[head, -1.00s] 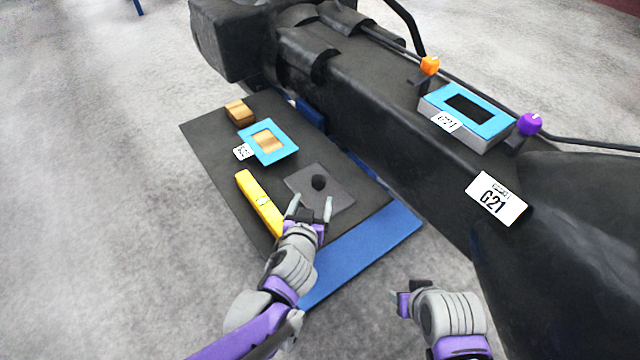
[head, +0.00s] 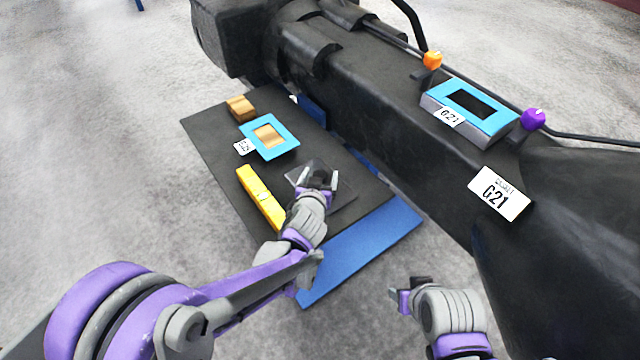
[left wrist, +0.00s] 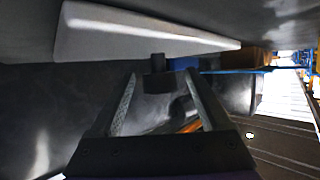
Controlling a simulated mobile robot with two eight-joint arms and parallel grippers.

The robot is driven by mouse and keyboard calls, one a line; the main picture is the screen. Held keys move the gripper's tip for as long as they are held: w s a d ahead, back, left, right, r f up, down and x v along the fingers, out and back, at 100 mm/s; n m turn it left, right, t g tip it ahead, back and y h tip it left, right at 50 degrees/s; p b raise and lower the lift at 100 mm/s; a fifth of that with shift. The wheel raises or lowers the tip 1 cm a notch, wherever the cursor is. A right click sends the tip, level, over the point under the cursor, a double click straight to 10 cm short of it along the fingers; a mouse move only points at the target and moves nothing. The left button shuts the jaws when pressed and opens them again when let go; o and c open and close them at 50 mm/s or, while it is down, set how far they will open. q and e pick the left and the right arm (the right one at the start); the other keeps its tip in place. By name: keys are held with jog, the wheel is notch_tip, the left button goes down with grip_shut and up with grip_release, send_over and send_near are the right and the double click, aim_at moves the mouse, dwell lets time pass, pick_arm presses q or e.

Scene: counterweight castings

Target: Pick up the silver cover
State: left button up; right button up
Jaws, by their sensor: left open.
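The silver cover (head: 347,194) is a thin, smoky grey square plate with a dark knob, lying flat on the black table top (head: 215,165). My left gripper (head: 320,181) is over the middle of the cover and hides the knob in the head view. In the left wrist view, the dark knob (left wrist: 157,78) shows between the tips of the open left fingers. I cannot tell whether either finger touches it. My right gripper (head: 408,294) is low in the head view, well away from the cover, and its jaw opening is unclear.
A yellow bar (head: 258,197) lies just left of the left gripper. A blue frame (head: 284,150) and a brown block (head: 240,107) lie farther back. A blue board (head: 365,250) is at the front edge. The large black casting (head: 390,130) rises close on the right.

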pick_arm(q)
jog(key=shift+c, duration=0.2)
grip_shut()
jog(key=shift+r, duration=0.15)
